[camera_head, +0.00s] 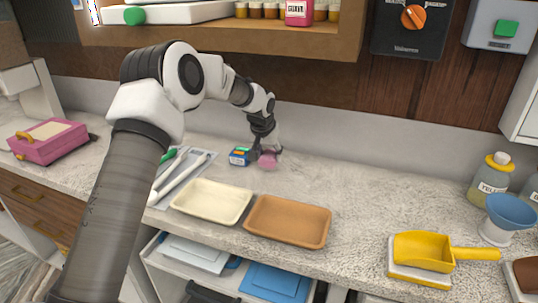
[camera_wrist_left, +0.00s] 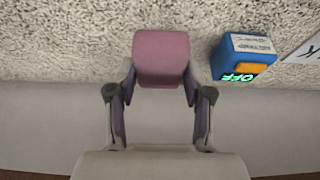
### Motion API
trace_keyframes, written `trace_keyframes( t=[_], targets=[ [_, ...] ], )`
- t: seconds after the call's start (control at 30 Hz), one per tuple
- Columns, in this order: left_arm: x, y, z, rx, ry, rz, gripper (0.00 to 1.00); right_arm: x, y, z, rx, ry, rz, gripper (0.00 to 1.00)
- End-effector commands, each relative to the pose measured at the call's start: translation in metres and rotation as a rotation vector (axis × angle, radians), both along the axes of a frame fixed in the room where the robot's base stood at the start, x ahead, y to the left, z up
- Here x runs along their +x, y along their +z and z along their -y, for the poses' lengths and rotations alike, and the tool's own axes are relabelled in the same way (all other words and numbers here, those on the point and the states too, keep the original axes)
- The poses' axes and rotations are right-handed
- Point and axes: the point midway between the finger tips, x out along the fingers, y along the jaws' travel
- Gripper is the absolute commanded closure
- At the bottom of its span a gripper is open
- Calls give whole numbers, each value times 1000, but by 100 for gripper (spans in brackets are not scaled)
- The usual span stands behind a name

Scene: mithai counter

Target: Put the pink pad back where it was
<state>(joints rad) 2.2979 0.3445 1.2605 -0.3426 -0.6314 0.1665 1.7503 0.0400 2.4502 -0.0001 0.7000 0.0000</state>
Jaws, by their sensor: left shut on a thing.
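The pink pad (camera_wrist_left: 162,57) is a small block between the two fingers of my left gripper (camera_wrist_left: 160,82), which is shut on it. In the head view the pad (camera_head: 267,160) is at the tip of my left gripper (camera_head: 264,150), over the back of the speckled counter. I cannot tell whether the pad touches the counter. A small blue box with an orange patch and a lit green "OFF" (camera_wrist_left: 243,58) is beside the pad, apart from it. This blue box (camera_head: 239,156) is just left of the gripper in the head view. My right gripper is out of view.
A cream tray (camera_head: 211,218) and a brown tray (camera_head: 288,243) lie in front of the gripper. A yellow scoop (camera_head: 424,250) is at right, near a blue funnel (camera_head: 511,212). A pink case (camera_head: 50,155) is at far left.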

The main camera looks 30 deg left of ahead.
Motion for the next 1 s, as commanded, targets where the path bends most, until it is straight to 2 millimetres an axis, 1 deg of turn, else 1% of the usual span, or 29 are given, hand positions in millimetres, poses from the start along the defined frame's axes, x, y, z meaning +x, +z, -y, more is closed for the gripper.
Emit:
trace_keyframes(
  t=[0.03, 0.2, 0.3, 0.4, 0.57, 0.6, 0.63, 0.67, 0.93, 1.0],
  targets=[
    [8, 0, -5, 1, 3, 0, 77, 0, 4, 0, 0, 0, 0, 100],
    [21, -3, -15, 1, 0, 0, 77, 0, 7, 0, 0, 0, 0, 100],
    [18, -24, -13, 0, 0, -5, 77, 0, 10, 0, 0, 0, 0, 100],
    [19, -37, -13, 0, 0, -2, 77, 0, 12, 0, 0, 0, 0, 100],
    [18, -38, -13, 0, 0, -2, 77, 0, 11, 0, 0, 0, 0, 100],
    [18, -39, -13, 0, 0, -2, 38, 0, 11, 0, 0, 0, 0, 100],
    [18, -39, -13, 0, 0, -2, 28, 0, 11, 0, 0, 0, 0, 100],
    [18, -39, -13, 0, 0, -2, 24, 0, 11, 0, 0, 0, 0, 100],
    [19, -37, -13, 0, 0, -1, 24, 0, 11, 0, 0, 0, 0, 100],
    [18, -34, -13, 0, 1, 1, 24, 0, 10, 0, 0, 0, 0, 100]
  ],
)
